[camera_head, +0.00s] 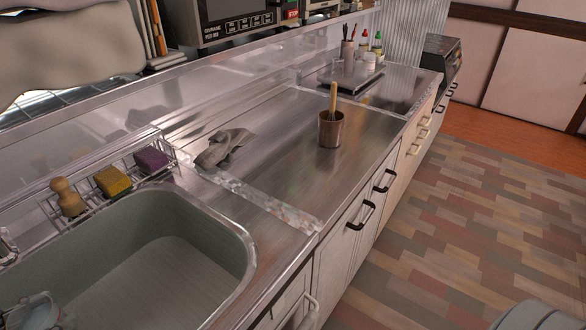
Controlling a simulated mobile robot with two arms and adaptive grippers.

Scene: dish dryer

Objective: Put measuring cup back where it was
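A brown metallic cup (330,130) stands upright on the steel counter (290,150), right of the sink, with a wooden handle (333,99) sticking up out of it. A clear, glass-like object (38,312) shows at the lower left in the sink, partly cut off by the frame edge. I cannot tell for sure which of these, if either, is the measuring cup. Neither of my grippers is in view.
The sink (244,240) fills the lower left. A wire rack (100,205) behind it holds a brush (68,197) and two sponges (113,181). A crumpled grey cloth (222,148) lies on the counter. Bottles (370,60) and a utensil holder (347,52) stand at the back. Counter around the cup is clear.

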